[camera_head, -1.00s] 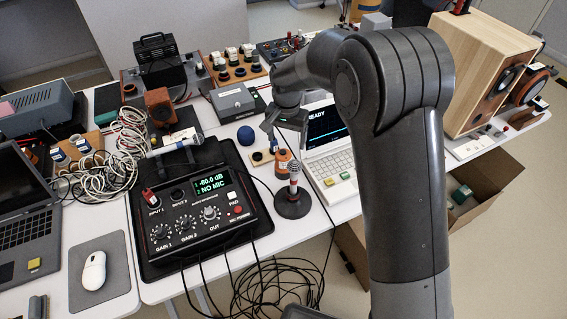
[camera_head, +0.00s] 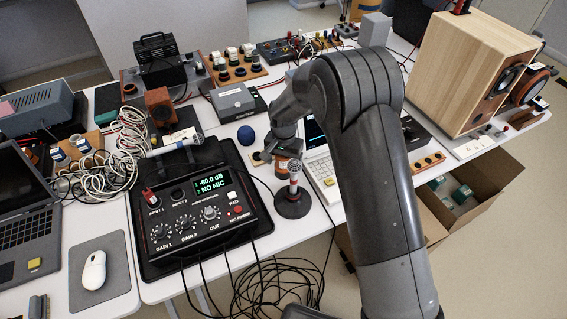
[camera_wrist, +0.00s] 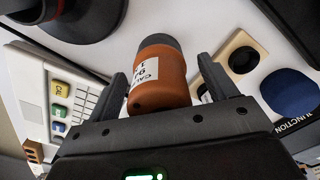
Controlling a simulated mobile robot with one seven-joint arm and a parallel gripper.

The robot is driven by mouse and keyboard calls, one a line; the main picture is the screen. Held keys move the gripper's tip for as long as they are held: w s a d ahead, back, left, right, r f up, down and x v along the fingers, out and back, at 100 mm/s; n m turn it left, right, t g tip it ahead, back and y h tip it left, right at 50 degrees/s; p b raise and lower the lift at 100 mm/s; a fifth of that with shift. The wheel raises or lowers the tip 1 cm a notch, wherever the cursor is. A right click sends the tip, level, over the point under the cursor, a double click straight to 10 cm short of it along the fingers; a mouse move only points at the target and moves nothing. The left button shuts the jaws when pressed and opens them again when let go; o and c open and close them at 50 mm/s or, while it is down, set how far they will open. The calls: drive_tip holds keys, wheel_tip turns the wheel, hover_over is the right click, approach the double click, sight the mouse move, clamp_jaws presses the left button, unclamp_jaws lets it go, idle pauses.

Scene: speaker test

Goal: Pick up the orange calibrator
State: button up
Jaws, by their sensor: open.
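The orange calibrator (camera_wrist: 158,82) has a dark grey cap and a white printed label. In the wrist view it lies between the two fingers of my gripper (camera_wrist: 161,70), which are open with a small gap showing on each side. In the head view my gripper (camera_head: 281,152) is over the calibrator, and part of its orange body (camera_head: 291,168) shows behind the upright microphone. The rest of it is hidden by my gripper.
The microphone on its round stand (camera_head: 292,198) is close in front. A dark blue ball (camera_head: 245,135) and a wooden block with round holes (camera_wrist: 240,55) are beside the calibrator. The audio mixer (camera_head: 205,205) is at left.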

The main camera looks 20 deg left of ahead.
drive_tip(key=c, duration=1.2)
drive_tip(key=shift+c, duration=0.2)
drive_tip(key=shift+r, duration=0.15)
